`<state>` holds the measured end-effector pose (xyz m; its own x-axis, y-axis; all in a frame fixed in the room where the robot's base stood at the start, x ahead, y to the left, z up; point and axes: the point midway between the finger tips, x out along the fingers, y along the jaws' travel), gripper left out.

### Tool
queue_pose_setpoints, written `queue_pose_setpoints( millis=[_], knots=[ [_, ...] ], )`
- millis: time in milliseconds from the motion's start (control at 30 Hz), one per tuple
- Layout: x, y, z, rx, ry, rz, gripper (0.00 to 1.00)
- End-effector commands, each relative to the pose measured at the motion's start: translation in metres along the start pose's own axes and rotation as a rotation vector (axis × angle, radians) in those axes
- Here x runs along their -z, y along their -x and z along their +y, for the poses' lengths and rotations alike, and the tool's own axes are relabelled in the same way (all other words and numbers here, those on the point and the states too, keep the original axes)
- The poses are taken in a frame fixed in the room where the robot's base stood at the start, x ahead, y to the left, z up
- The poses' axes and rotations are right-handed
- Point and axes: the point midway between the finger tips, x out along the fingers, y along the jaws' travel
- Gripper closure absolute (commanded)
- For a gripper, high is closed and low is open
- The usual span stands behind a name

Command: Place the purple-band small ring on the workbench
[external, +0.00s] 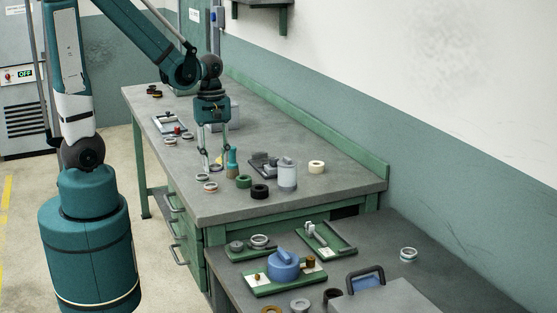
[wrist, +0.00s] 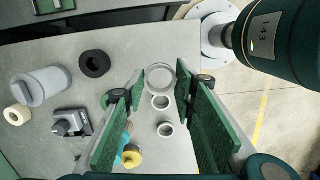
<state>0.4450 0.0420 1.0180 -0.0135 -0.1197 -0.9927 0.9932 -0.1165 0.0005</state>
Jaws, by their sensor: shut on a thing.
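My gripper (external: 215,167) hangs low over the workbench (external: 280,146), with its fingers pointing down. In the wrist view my gripper (wrist: 161,80) is shut on a small pale ring (wrist: 161,76) between its fingertips. I take this to be the purple-band small ring, but its band colour cannot be made out. The ring is close to the bench top; whether it touches is unclear.
A teal bottle-like object (external: 232,162), a green ring (external: 244,181) and a black ring (external: 260,191) stand close to the right. A grey cylinder (external: 287,175) and a cream ring (external: 316,167) are farther right. The bench's front edge is near.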

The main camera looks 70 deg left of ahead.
Motion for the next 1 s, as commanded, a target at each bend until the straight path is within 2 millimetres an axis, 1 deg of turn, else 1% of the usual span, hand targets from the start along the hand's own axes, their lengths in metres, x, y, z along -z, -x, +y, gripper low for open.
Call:
queue_pose_setpoints(
  millis=[133,267,500,633,800,1000],
  knots=[
    [0.001,-0.004,0.000,0.000,0.000,0.000,0.85],
    [0.002,-0.014,0.000,0.000,0.000,0.000,0.85],
    [0.005,-0.040,0.001,0.000,0.000,0.000,0.85],
    [0.006,-0.051,0.000,0.000,0.000,0.000,0.85],
    [0.007,-0.058,0.000,0.000,0.000,0.000,0.85],
    [0.007,-0.058,0.000,0.000,0.000,0.000,0.85]
  ],
)
